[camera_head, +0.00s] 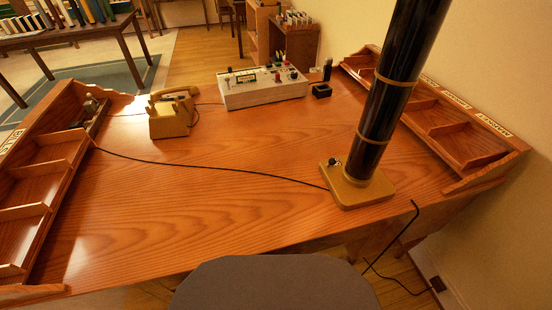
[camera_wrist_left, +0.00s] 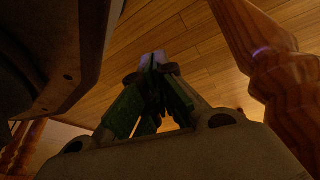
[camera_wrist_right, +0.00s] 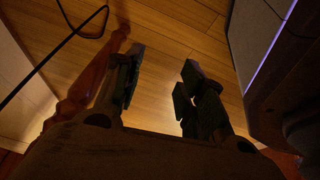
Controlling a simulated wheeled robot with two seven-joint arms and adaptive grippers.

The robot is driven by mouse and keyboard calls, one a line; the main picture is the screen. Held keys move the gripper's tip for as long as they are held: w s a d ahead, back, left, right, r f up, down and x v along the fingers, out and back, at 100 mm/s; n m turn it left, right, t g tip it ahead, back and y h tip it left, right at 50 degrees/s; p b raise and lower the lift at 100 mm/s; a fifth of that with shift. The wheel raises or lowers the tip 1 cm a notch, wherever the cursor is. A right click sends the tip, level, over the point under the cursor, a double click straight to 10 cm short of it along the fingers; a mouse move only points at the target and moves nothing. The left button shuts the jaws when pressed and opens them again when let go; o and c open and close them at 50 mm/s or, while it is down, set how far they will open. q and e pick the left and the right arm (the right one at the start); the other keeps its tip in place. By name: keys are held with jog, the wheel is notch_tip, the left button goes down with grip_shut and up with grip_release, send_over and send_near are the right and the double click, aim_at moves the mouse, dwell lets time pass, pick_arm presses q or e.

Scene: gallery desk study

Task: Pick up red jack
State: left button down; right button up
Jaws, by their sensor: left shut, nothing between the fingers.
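A cream console box (camera_head: 265,98) stands at the back of the desk. My left gripper (camera_wrist_left: 154,62) is shut and empty above the wooden floor beside a turned desk leg. My right gripper (camera_wrist_right: 163,62) is open and empty, also low over the floor. Neither gripper shows in the head view, and both are away from the console.
A tan telephone (camera_head: 172,117) stands left of the console, and a small black stand (camera_head: 321,90) to its right. A tall black column on a tan base (camera_head: 357,188) rises at the desk's right. Sorting trays line both sides.

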pick_arm(q)
jog(key=s+a+m+g+y+p, duration=0.1)
jog(key=s+a+p, duration=0.3)
jog(key=s+p, duration=0.2)
jog(key=s+a+r+m+g+p, duration=0.1)
jog(key=s+a+p, duration=0.3)
jog(key=s+p, duration=0.3)
jog(key=shift+s+a+r+g+y, duration=0.25)
jog(key=shift+s+a+g+y, duration=0.15)
jog(key=shift+s, duration=0.2)
pick_arm(e)
jog(key=s+d+g, duration=0.1)
jog(key=s+d, duration=0.2)
jog(key=s, duration=0.5)
jog(key=s+d+r+m+g+h, duration=0.1)
jog(key=s+d+g, duration=0.1)
jog(key=s, duration=0.6)
jog(key=shift+s+d+m+h, duration=0.3)
jog(key=shift+d, duration=0.2)
pick_arm(q)
jog(key=c, duration=2.2)
grip_release()
